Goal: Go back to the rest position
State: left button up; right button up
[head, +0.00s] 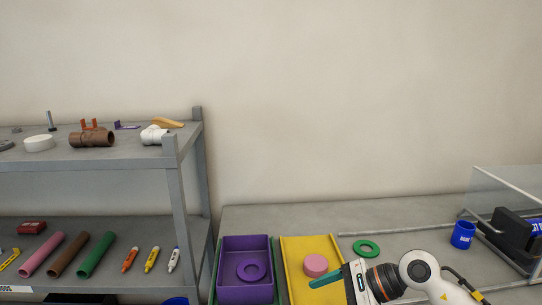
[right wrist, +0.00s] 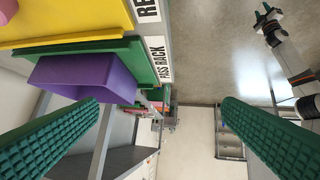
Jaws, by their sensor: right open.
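My right gripper (head: 328,280) is at the bottom of the head view, in front of the yellow tray, with its arm coming in from the lower right. In the right wrist view its two green ribbed fingers (right wrist: 160,106) are wide apart with nothing between them. My left gripper is outside the head view. A white and black arm of mine with a green-tipped gripper (right wrist: 267,18) shows at the upper right of the right wrist view, too small to judge its opening.
A purple bin (head: 232,290) holding a purple ring and a yellow tray (head: 294,262) with a pink disc stand on the grey table (head: 300,218). A green ring (head: 366,255) and blue cup (head: 462,236) lie right. A shelf rack (head: 182,190) with pipes and markers stands left.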

jog(key=s+a+r+m+t+y, duration=0.2)
jog(key=a+r+m+y, duration=0.3)
jog(key=a+y, duration=0.1)
jog(key=w+d+r+m+t+h, duration=0.1)
jog(key=d+r+m+t, duration=0.4)
jog(key=m+t, duration=0.95)
jog(key=s+d+f+m+g+h, duration=0.1)
jog(key=d+f+m+h, duration=0.6)
jog(key=m, duration=0.5)
jog(key=s+d+f+m+g+h, duration=0.1)
jog(key=d+f+m+h, duration=0.3)
jog(key=f+m+h, duration=0.5)
jog(key=s+f+m+g, duration=0.6)
jog(key=s+f, duration=0.1)
jog(key=s, duration=0.4)
jog(key=s+f+m+g, duration=0.5)
jog(key=s+f+g, duration=0.2)
jog(key=s, duration=0.4)
notch_tip(320, 180, down, 26)
jog(key=s+r+g, duration=0.1)
jog(key=s+d+f+g, duration=0.1)
jog(key=s+d+f, duration=0.2)
jog(key=s+f, duration=1.3)
jog(key=shift+s+f, duration=0.2)
jog(key=shift+s, duration=0.2)
